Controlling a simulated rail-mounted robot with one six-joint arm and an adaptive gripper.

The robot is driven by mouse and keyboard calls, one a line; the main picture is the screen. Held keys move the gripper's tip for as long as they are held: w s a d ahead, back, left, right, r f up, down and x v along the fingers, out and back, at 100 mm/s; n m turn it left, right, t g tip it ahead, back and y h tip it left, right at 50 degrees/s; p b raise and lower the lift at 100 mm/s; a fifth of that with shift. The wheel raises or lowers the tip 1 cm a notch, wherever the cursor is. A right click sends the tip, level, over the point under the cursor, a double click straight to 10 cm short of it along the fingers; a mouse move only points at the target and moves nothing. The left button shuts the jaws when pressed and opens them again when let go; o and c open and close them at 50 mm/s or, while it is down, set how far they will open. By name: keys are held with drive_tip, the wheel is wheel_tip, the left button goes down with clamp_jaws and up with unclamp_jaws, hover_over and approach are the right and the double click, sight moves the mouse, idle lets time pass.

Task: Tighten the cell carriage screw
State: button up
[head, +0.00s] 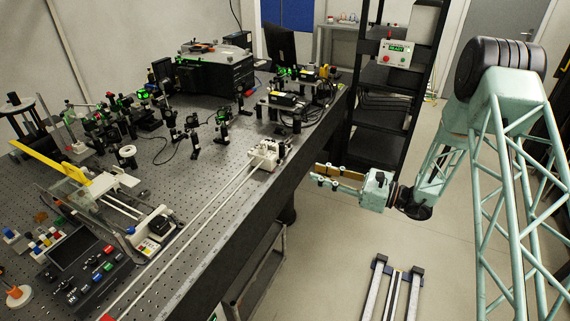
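A small whitish block (263,154) sits at the far end of two long pale rails (190,235) near the optical table's right edge. It may be the cell carriage. Its screw is too small to make out. My gripper (316,174) is to the right of this block, past the table edge and apart from it, pointing left. Its pale green fingers and a brown strip (342,172) beside them show. I cannot tell whether the strip is held or part of the gripper, nor whether the fingers are open or shut.
The perforated optical table (195,200) carries many optics mounts, a large black instrument (215,72) at the back and a control panel (85,265) at front left. A black rack (385,110) stands behind my arm. The floor right of the table holds a low rail frame (392,290).

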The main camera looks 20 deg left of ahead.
sight(280, 161)
drive_tip(key=shift+a, duration=0.1)
idle(0.3)
drive_tip(key=shift+w+a+b, duration=0.25)
drive_tip(key=shift+w+a, duration=0.05)
drive_tip(key=shift+a, duration=1.95)
drive_tip(key=shift+w+a+b, duration=0.25)
drive_tip(key=shift+w+a, duration=0.05)
drive_tip(key=shift+a, duration=1.95)
drive_tip(key=shift+w+a+b, duration=0.25)
drive_tip(key=shift+w+a, duration=0.05)
drive_tip(key=shift+a, duration=1.95)
drive_tip(key=shift+c, duration=0.5)
clamp_jaws()
